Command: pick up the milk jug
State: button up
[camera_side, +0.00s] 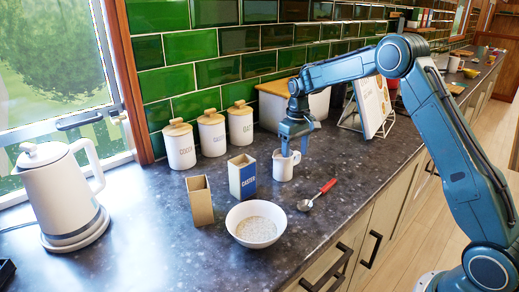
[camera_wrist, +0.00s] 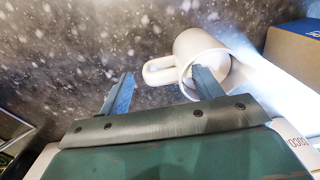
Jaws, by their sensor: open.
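The milk jug (camera_side: 283,168), small and white with a side handle, stands upright on the dark speckled counter in the side view. It also shows in the wrist view (camera_wrist: 190,42), at the upper middle, with its handle toward the left. My gripper (camera_side: 294,153) points down over the jug, its jaws apart. In the wrist view my gripper (camera_wrist: 162,74) has its right finger overlapping the jug's mouth and its left finger beyond the handle. The handle appears between the two fingers. I cannot tell whether either finger touches the jug.
A blue-and-white carton (camera_side: 242,177) stands close left of the jug, with an open brown carton (camera_side: 200,201) farther left. A white bowl of pale food (camera_side: 256,238) and a red-handled spoon (camera_side: 317,195) lie in front. Lidded canisters (camera_side: 212,135) line the tiled wall.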

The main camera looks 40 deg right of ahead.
jog(key=shift+f, duration=1.3)
jog(key=c, duration=1.4)
jog(key=shift+r, duration=0.1)
notch_tip(320, 180, up, 20)
jog(key=shift+f, duration=0.1)
